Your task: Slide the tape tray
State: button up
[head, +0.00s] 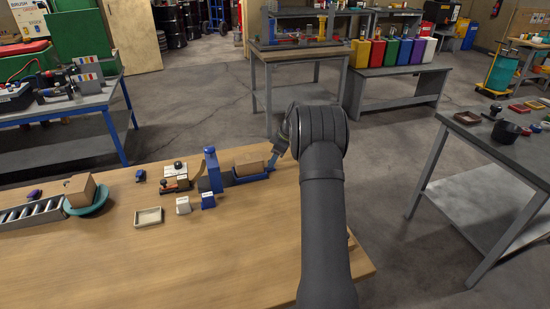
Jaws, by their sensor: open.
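A low blue tray (249,180) with a brown carton in it lies near the far edge of the wooden table; I take it as the tape tray, though no label is readable. A tall blue upright (212,170) stands at its left end. My gripper (272,162) is at the tray's right end, small and partly hidden by my wrist. Its jaws are open. I cannot tell whether they touch the tray.
Blue and white small blocks (208,201) (183,206) and a shallow beige tray (148,217) sit in front and left. A brown box (80,190) rests in a teal bowl (98,204) beside a roller rack (32,214). The wooden table's near middle (200,265) is clear.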

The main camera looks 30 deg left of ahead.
jog(key=v, duration=1.7)
jog(key=shift+r, duration=0.2)
jog(key=shift+f, duration=0.1)
jog(key=x, duration=1.7)
jog(key=shift+s+a+f, duration=0.1)
jog(key=shift+s+a, duration=0.05)
dwell(0.3)
jog(key=v, duration=1.7)
jog(key=shift+w+d, duration=0.2)
jog(key=shift+d, duration=0.05)
